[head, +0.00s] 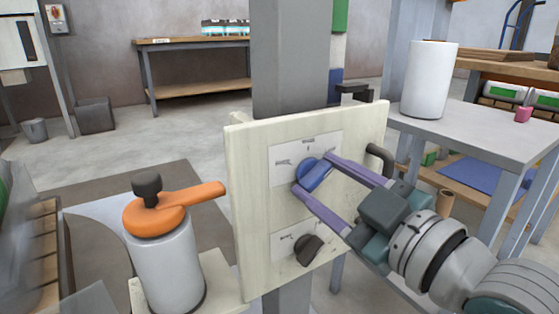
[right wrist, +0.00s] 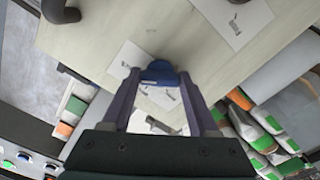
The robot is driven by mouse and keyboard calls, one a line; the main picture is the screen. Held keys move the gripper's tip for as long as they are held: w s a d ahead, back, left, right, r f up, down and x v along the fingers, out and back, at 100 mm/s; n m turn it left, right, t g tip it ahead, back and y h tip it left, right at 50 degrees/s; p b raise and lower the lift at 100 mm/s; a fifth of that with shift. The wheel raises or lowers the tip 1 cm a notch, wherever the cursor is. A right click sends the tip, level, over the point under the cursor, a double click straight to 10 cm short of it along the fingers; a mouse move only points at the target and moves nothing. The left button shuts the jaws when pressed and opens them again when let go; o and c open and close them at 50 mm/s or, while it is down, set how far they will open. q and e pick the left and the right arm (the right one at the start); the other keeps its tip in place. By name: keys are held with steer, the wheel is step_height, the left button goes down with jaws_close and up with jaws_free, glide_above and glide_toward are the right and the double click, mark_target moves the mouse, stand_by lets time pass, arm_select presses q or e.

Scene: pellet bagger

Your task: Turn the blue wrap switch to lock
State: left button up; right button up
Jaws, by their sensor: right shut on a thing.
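The blue wrap switch (head: 314,175) is a round knob with a raised grip bar on a white label (head: 283,154) of a cream panel (head: 250,200). My right gripper (head: 312,174) is shut on the switch, with one purple finger on each side of it. In the right wrist view the blue switch (right wrist: 160,73) sits between the fingertips (right wrist: 159,78). The grip bar is tilted, and the fingers partly cover the switch. The label's printing is too small to read. My left gripper is not in view.
A dark knob (head: 309,250) sits lower on the panel. A grey cylinder with an orange lever (head: 195,197) stands to the left. A dark handle (head: 380,160) is at the panel's right edge. A white roll (head: 429,80) stands on a grey table (head: 490,130) at right.

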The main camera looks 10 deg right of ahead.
steer(key=shift+r+m, duration=0.1)
steer(key=shift+m, duration=0.3)
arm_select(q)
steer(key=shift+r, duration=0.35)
arm_select(e)
steer(key=o, duration=1.4)
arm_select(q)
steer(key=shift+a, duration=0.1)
arm_select(e)
steer(key=shift+s+d+p, duration=0.15)
steer(key=shift+s+p, duration=0.15)
steer(key=shift+s, duration=0.05)
arm_select(q)
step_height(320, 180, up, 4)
steer(key=p, duration=0.3)
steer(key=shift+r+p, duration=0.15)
steer(key=shift+p, duration=0.2)
arm_select(e)
steer(key=v, duration=0.9)
